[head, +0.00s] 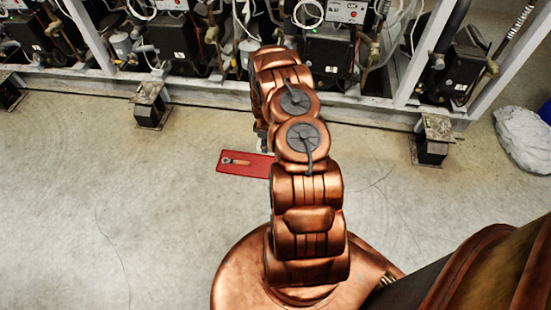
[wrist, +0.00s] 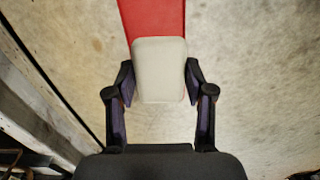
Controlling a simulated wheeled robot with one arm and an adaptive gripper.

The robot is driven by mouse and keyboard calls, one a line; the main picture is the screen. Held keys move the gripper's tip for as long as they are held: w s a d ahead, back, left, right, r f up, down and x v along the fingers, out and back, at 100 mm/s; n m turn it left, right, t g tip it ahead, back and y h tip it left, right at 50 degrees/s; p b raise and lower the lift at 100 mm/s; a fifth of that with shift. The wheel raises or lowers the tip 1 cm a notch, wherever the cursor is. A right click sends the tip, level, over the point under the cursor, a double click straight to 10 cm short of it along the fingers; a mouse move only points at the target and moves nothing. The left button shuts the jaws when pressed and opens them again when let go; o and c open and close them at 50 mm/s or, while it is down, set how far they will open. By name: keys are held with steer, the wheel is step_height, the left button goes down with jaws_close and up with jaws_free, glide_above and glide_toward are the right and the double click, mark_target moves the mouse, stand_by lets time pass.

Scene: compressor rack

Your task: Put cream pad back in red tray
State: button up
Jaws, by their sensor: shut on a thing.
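The cream pad (wrist: 160,72) is held between the two fingers of my gripper (wrist: 160,84) in the wrist view. My gripper is shut on its sides. The red tray (head: 240,170) lies on the floor in the head view, with its right end hidden behind my arm. It also shows in the wrist view (wrist: 152,18), running up from behind the pad. The pad overlaps the tray's near end there; I cannot tell whether it touches it. My gripper and the pad are hidden behind my arm in the head view.
The compressor rack (head: 200,90) stands along the back on metal feet (head: 151,107). A pale plastic-wrapped bundle (head: 524,138) lies at the right. The concrete floor left of the tray is clear.

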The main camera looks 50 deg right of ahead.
steer(key=shift+n, duration=0.4)
steer(key=d+f+b, duration=0.1)
steer(key=f+b, duration=0.2)
steer(key=f, duration=0.2)
steer(key=s+d+f+b, duration=0.1)
steer(key=f+b, duration=0.1)
steer(key=f, duration=0.2)
steer(key=s+d+f+b, duration=0.1)
steer(key=f+b, duration=0.2)
steer(key=f, duration=0.2)
steer(key=shift+s+d+f+b, duration=0.15)
steer(key=shift+f+b, duration=0.15)
steer(key=shift+f, duration=1.65)
steer(key=o, duration=1.3)
steer(key=shift+c, duration=0.2)
steer(key=shift+c, duration=0.7)
steer(key=shift+r+p, duration=0.1)
steer(key=shift+p, duration=0.2)
